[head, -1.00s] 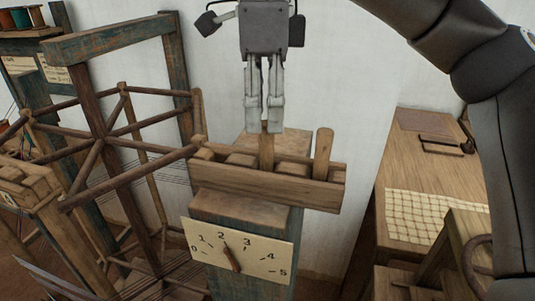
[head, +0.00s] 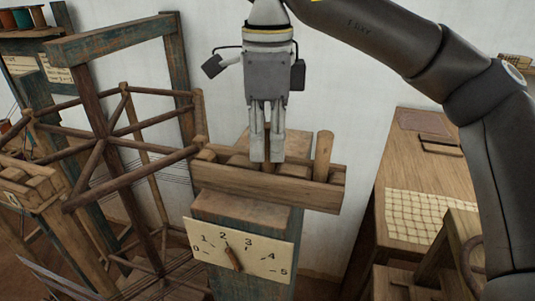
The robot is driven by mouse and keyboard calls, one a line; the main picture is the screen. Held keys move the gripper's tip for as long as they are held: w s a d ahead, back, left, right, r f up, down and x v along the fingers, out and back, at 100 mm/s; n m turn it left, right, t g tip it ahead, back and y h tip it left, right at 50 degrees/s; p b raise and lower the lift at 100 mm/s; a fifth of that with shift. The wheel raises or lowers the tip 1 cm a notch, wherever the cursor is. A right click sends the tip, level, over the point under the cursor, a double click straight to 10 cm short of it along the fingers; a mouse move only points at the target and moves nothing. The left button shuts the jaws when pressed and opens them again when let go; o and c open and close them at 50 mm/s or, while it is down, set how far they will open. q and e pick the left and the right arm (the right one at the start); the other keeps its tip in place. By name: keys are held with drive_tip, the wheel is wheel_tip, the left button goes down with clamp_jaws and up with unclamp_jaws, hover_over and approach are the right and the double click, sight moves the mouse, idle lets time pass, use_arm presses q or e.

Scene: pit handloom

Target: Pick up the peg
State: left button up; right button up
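My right gripper (head: 267,158) points down at the wooden rack (head: 266,187) on top of the blue-painted post. Its two grey fingers are close together, with a narrow gap between them. The slim wooden peg that stood in the rack under the gripper is now mostly hidden by the fingers. I cannot tell whether the fingers are shut on it or only around it. A second upright wooden peg (head: 324,153) stands in the right end of the rack, clear of the gripper. My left gripper is not in view.
A dial board (head: 243,250) numbered 0 to 5, with a wooden pointer, is on the post below the rack. A spoked wooden reel (head: 103,140) stands close at the left. A wooden table (head: 399,170) with checked cloth (head: 418,215) is at the right. A white wall stands behind.

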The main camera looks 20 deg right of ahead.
drive_tip(key=shift+c, duration=1)
drive_tip(key=shift+r, duration=0.1)
